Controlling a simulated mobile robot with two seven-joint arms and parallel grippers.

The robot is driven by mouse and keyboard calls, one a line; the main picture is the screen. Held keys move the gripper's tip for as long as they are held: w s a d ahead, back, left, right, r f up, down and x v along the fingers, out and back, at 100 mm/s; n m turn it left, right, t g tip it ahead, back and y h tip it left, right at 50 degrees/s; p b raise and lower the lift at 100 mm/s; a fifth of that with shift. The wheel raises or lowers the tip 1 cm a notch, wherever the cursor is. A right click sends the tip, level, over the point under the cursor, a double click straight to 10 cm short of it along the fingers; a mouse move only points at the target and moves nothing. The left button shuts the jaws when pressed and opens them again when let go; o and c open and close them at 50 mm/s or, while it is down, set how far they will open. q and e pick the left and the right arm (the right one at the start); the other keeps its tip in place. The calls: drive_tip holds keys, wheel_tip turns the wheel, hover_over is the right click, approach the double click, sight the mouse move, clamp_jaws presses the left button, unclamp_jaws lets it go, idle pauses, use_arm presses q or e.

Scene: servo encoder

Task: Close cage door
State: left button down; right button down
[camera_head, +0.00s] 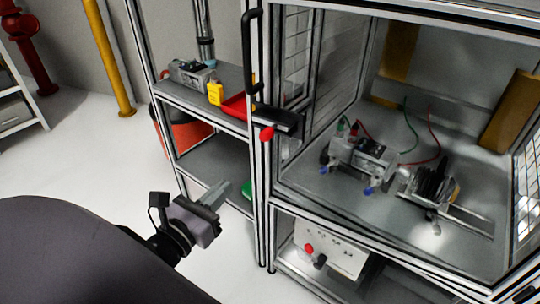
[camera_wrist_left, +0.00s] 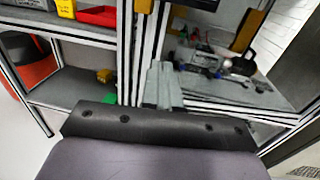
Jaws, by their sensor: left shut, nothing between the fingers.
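The cage (camera_head: 385,200) is a metal-framed enclosure at the right of the head view, and its front is open to view. A black bar handle (camera_head: 250,55) stands upright at its left front post. The door panel itself is hard to make out; it may be edge-on at that post. My left gripper (camera_head: 222,190) is shut and empty, low in front of the side shelves and left of the post, apart from the handle. In the left wrist view, its closed fingers (camera_wrist_left: 163,82) point toward the frame posts. My right gripper is out of view.
Inside the cage are a motor device (camera_head: 362,160) with cables and a dark coil unit (camera_head: 432,185). A red knob (camera_head: 267,133) juts out by the post. The floor (camera_head: 70,150) at left is clear.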

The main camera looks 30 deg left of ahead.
sight(264, 146)
use_arm(q)
drive_tip(key=w, duration=0.4)
drive_tip(key=w+p, duration=0.1)
drive_tip(key=w, duration=0.3)
drive_tip(key=w+p, duration=0.1)
drive_tip(key=w, duration=0.3)
drive_tip(key=shift+w+a, duration=0.3)
drive_tip(key=shift+a, duration=0.1)
drive_tip(key=shift+w, duration=0.65)
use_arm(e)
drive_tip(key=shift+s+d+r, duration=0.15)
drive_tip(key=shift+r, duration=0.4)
